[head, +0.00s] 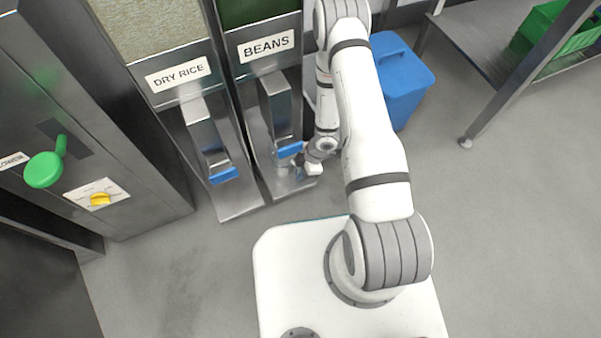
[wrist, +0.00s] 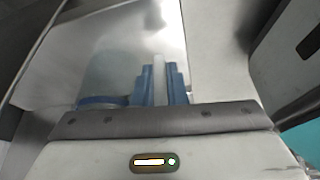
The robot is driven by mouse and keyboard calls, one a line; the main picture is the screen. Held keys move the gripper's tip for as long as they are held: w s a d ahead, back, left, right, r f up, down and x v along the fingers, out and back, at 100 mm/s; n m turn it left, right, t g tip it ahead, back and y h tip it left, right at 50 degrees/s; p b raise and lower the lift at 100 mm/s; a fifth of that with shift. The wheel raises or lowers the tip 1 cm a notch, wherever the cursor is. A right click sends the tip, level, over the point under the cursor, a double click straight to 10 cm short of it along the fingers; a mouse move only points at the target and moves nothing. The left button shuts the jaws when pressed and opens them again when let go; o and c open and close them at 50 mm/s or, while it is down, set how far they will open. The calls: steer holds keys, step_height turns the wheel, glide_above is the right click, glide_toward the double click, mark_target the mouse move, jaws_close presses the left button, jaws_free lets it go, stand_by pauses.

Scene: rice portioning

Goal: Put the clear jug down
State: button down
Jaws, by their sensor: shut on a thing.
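My gripper (head: 299,170) is low at the foot of the beans dispenser (head: 272,100), just below its blue lever (head: 290,150). In the wrist view the blue fingers of my gripper (wrist: 160,84) are shut on a pale upright strip, which looks like the jug's handle. The clear jug (wrist: 108,72) shows faintly beyond the fingers, with a blue band near its lower edge in the picture. In the head view the jug is too small and see-through to make out well. I cannot tell whether it touches the steel tray or what it holds.
The dry rice dispenser (head: 180,72) stands left of the beans, with its own blue lever (head: 223,174). A steel cabinet with a green handle (head: 44,168) is at the left. A blue bin (head: 402,75) stands behind my arm. The floor at the right is clear.

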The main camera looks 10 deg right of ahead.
steer(key=c, duration=1.5)
jaws_free()
steer(key=shift+o, duration=0.2)
steer(key=w+d+r+m+t+h+p, duration=0.1)
steer(key=w+d+r+m+h+p, duration=0.3)
steer(key=r, duration=0.8)
steer(key=w+d+r+m+t+h, duration=0.15)
steer(key=d+r, duration=0.35)
steer(key=r, duration=0.8)
steer(key=w+d+r+m+t+h+p, duration=0.1)
steer(key=w+d+r+m+p, duration=0.25)
steer(key=r, duration=0.85)
steer(key=s+a+r+m+g+y, duration=0.1)
steer(key=s+a+r+m, duration=0.1)
steer(key=s+r+m, duration=0.3)
steer(key=s+a+r+m+g+y, duration=0.1)
steer(key=s+a+r+m, duration=0.2)
steer(key=s+r, duration=1)
steer(key=s+m, duration=0.2)
steer(key=s, duration=0.2)
steer(key=shift+b, duration=0.4)
steer(key=shift+a, duration=0.1)
